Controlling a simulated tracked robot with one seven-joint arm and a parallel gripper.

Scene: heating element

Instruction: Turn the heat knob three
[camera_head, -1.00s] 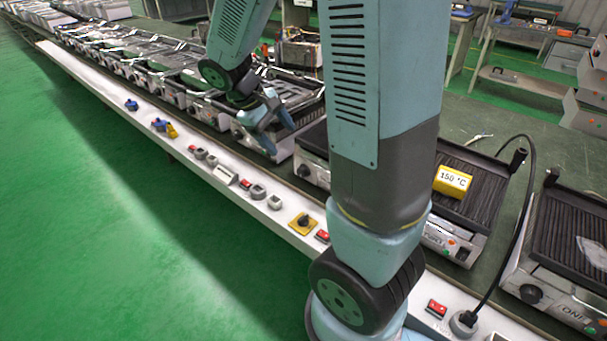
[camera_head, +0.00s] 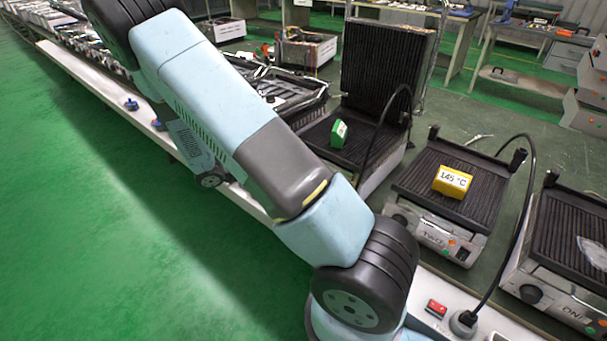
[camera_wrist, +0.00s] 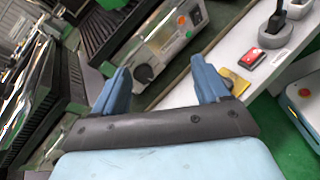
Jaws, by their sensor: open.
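In the wrist view my gripper (camera_wrist: 163,82) is open, its two blue fingers spread with nothing between them. A black heat knob (camera_wrist: 143,74) on a grill's metal front panel (camera_wrist: 168,45) lies just beyond the left finger, apart from it. In the head view a grill with a yellow block reading 145 °C (camera_head: 452,181) on its plate has a black knob (camera_head: 400,219) on its front. The rightmost grill also has a black knob (camera_head: 530,294). No numbers on the knobs are readable, so which is knob three cannot be told. My arm hides the gripper in the head view.
An open-lidded grill (camera_head: 383,70) bears a green block (camera_head: 339,134). A red switch (camera_head: 436,308) and a grey socket (camera_head: 463,322) with a black cable sit on the white ledge. The wrist view shows a yellow plate (camera_wrist: 238,82) beside the right finger and a red switch (camera_wrist: 251,56).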

